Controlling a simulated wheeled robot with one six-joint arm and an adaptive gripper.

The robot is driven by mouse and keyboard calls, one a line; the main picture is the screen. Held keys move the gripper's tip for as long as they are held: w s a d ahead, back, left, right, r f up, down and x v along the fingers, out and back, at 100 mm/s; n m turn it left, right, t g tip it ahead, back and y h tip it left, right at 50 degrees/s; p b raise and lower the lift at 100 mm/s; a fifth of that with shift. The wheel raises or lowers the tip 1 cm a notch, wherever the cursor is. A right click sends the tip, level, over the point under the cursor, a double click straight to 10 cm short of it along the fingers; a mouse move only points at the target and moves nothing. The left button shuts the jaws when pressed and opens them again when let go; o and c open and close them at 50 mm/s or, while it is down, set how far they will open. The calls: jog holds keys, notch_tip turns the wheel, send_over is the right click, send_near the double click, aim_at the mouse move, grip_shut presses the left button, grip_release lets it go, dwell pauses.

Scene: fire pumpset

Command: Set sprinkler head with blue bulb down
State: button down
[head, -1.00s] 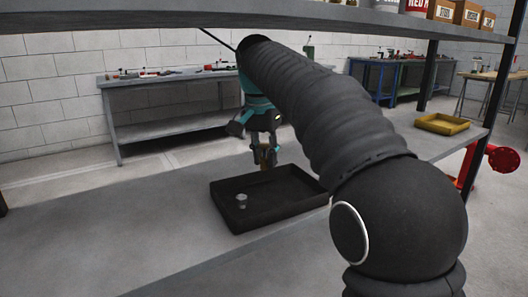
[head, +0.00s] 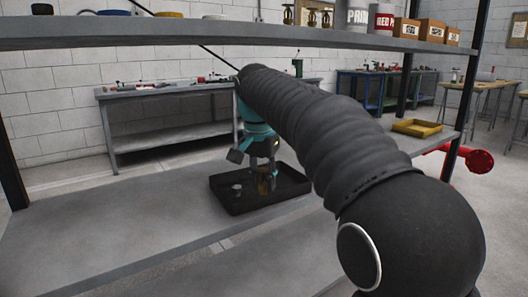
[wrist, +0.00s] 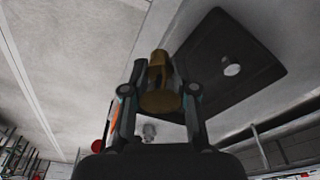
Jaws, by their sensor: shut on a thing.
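My gripper (head: 265,188) is shut on a brass-coloured sprinkler head (wrist: 160,82), which sits between the two fingers in the wrist view. Its bulb and the bulb's colour cannot be made out. In the head view the gripper reaches down over the black tray (head: 282,202) on the grey shelf, and the brass piece (head: 264,187) shows small at its tip. I cannot tell whether the piece touches the tray floor. The tray also shows in the wrist view (wrist: 212,48). A small silver piece (head: 237,188) stands in the tray, left of the gripper.
An upper shelf (head: 200,37) with cans, boxes and brass fittings runs above my arm. A yellow tray (head: 417,127) lies at the right on the lower shelf, near a red pipe fitting (head: 480,160). The lower shelf (head: 110,225) is clear left of the black tray.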

jog(key=s+d+f+n, duration=0.1)
jog(key=d+f, duration=0.4)
jog(key=f, duration=1)
jog(key=s+d+f+n, duration=0.1)
jog(key=d+f, duration=0.4)
jog(key=f, duration=1.1)
jog(key=s+d+f+n, duration=0.2)
jog(key=d+f, duration=0.3)
jog(key=f, duration=1)
jog(key=shift+d+f+n+y, duration=0.2)
jog(key=shift+f+n+y, duration=0.2)
jog(key=shift+n, duration=0.4)
